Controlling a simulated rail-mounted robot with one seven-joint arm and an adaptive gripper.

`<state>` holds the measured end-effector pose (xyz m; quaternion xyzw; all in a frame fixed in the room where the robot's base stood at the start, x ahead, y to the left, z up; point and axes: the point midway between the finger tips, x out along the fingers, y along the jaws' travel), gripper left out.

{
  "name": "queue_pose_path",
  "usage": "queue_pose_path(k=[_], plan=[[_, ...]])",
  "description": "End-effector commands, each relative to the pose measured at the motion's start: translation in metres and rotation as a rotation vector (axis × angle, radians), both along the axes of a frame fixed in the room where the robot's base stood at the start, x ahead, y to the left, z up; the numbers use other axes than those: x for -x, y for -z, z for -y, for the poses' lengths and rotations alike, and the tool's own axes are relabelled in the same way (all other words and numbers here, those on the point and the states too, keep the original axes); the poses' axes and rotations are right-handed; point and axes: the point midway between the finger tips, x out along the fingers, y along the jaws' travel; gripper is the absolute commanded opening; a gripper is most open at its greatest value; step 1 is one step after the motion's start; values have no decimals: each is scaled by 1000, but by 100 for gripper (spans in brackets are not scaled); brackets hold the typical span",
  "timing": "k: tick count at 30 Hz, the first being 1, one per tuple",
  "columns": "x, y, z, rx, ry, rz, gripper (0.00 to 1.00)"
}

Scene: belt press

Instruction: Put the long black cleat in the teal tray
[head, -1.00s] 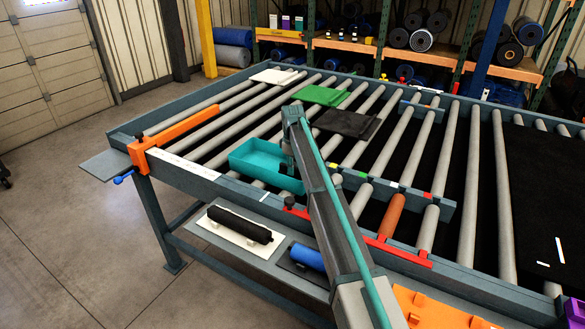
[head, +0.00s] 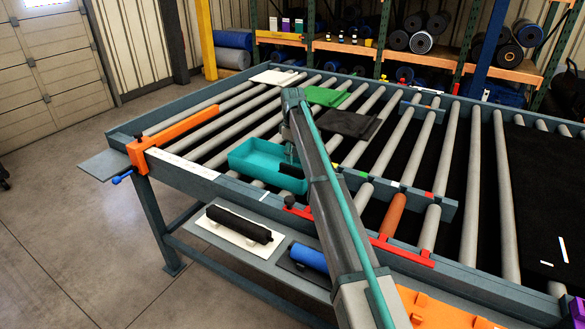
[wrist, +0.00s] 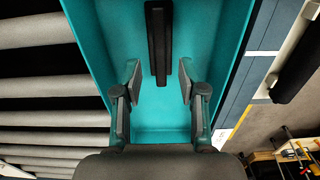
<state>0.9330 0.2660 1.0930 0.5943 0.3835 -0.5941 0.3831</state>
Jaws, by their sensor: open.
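The teal tray (head: 255,160) sits on the rollers near the front rail. In the wrist view the tray (wrist: 205,50) fills the middle. The long black cleat (wrist: 158,40) lies lengthwise inside the tray, its near end between my fingers' line. My gripper (wrist: 158,82) is open, with a finger apart on each side of the cleat's near end and touching neither side visibly. In the head view my gripper (head: 291,160) is over the tray's right end, partly hidden by my arm, and the cleat cannot be made out there.
White (head: 277,76), green (head: 327,96) and dark (head: 347,123) flat pieces lie on the rollers behind the tray. An orange bar (head: 175,138) stands at the left. A black roll (head: 238,224) and a blue roll (head: 309,257) lie on the lower shelf.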

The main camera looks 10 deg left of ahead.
Motion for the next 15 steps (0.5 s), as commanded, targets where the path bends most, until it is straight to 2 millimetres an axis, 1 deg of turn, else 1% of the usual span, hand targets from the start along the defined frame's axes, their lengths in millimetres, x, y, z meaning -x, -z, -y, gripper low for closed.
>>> queue_pose_path(k=[3, 9, 12, 15], plan=[[-2, -22, -1, 0, 0, 2, 41], [-1, -52, 0, 0, 0, 1, 41], [0, -60, 0, 0, 0, 0, 41], [0, -64, 0, 0, 0, 0, 41]])
